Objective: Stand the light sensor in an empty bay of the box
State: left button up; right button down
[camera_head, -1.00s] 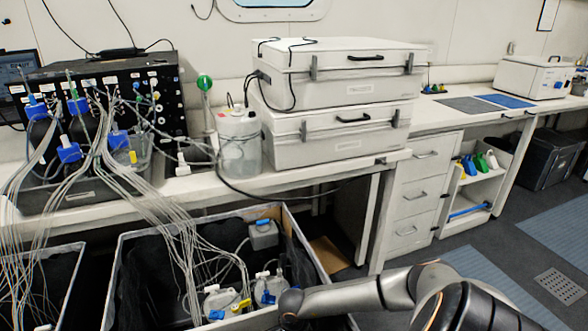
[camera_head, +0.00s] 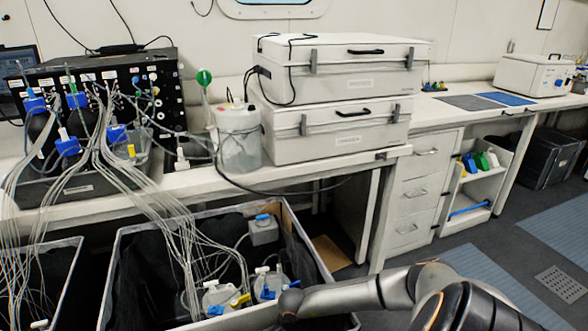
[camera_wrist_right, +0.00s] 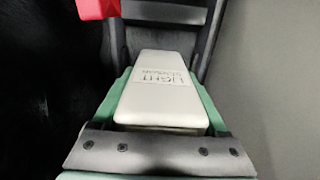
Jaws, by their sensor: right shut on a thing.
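The light sensor (camera_wrist_right: 158,100) is a pale, long block with lettering on its top face, seen in the right wrist view. My right gripper (camera_wrist_right: 160,78) is shut on it, with green parts along both of its sides. In the head view my right arm reaches in from the lower right over the front of the box (camera_head: 205,213), but its gripper and the sensor are not visible there. The box is black-lined with a pale rim. It holds tubes, clear bottles (camera_head: 268,285) and a grey block with a blue top (camera_head: 263,231). My left gripper is out of view.
A second lined box (camera_head: 70,243) stands at the lower left. Bundles of thin tubes (camera_head: 165,215) hang from the bench into the boxes. A red thing (camera_wrist_right: 98,8) shows beside the sensor's far end in the wrist view. White cases (camera_head: 335,85) are stacked on the bench.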

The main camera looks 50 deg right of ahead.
jog(key=shift+c, duration=1.6)
grip_release()
jog(key=shift+s+f, duration=0.15)
jog(key=shift+f, duration=0.25)
jog(key=o, duration=0.3)
jog(key=shift+s+f, duration=0.1)
jog(key=shift+a, duration=0.1)
jog(key=shift+r+p, duration=0.5)
jog(key=shift+p, duration=0.05)
jog(key=r+p, duration=0.7)
jog(key=r, duration=1.2)
jog(key=r+p, duration=0.7)
jog(key=r, duration=1.3)
jog(key=shift+w+p, duration=0.2)
jog(key=shift+p, duration=0.1)
jog(key=shift+f, duration=0.1)
